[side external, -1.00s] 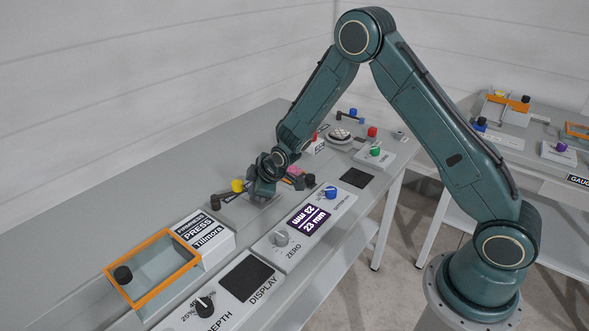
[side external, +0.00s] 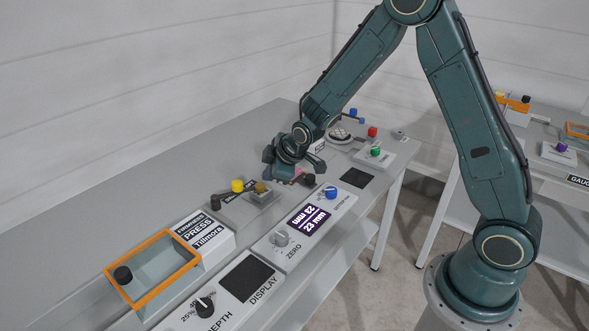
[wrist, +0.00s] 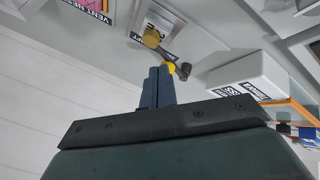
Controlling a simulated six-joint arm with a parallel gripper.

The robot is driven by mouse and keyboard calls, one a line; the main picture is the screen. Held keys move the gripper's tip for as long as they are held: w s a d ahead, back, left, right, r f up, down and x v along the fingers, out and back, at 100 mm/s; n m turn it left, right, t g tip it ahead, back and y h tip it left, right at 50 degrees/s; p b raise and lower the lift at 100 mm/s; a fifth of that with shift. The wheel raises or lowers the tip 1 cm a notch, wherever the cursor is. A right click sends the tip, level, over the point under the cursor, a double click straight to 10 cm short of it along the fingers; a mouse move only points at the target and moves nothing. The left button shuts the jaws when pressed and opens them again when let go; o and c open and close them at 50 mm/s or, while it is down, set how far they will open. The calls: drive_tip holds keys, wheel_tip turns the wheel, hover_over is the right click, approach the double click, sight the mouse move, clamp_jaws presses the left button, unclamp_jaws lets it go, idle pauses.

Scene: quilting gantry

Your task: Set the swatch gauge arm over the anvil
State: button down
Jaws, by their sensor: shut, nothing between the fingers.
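The swatch gauge is a grey base (side external: 238,207) with a yellow knob (side external: 238,185), a black ball (side external: 215,202) and a brass-coloured knob (side external: 261,187) at a small pale block (side external: 263,197). In the wrist view, the brass knob (wrist: 151,38) lies over a pale block, and a dark strip runs from it towards the yellow knob (wrist: 168,67) and black ball (wrist: 183,70). I cannot tell whether that strip is the gauge arm or a label, nor which part is the anvil. My gripper (side external: 277,172) is apart from the gauge, behind and right of it. Its fingers (wrist: 158,87) are shut and empty.
A white labelled box (side external: 205,238) and an orange-rimmed tray (side external: 152,268) stand to the left. A panel with a display (side external: 308,221) and a blue knob (side external: 331,193) lies in front. The bench behind the gauge is clear.

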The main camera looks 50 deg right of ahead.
drive_tip(key=shift+s+r, duration=0.4)
drive_tip(key=shift+r, duration=0.1)
drive_tip(key=s+a+r+m, duration=0.1)
drive_tip(key=s+r+m, duration=0.3)
drive_tip(key=s+r, duration=1)
drive_tip(key=s+r+m+g, duration=0.1)
drive_tip(key=s+r+m, duration=0.1)
drive_tip(key=s, duration=0.7)
drive_tip(key=s+a+r+m, duration=0.1)
drive_tip(key=s+r+m, duration=0.1)
drive_tip(key=s, duration=0.7)
drive_tip(key=shift+r+g, duration=0.4)
drive_tip(key=shift+r, duration=0.35)
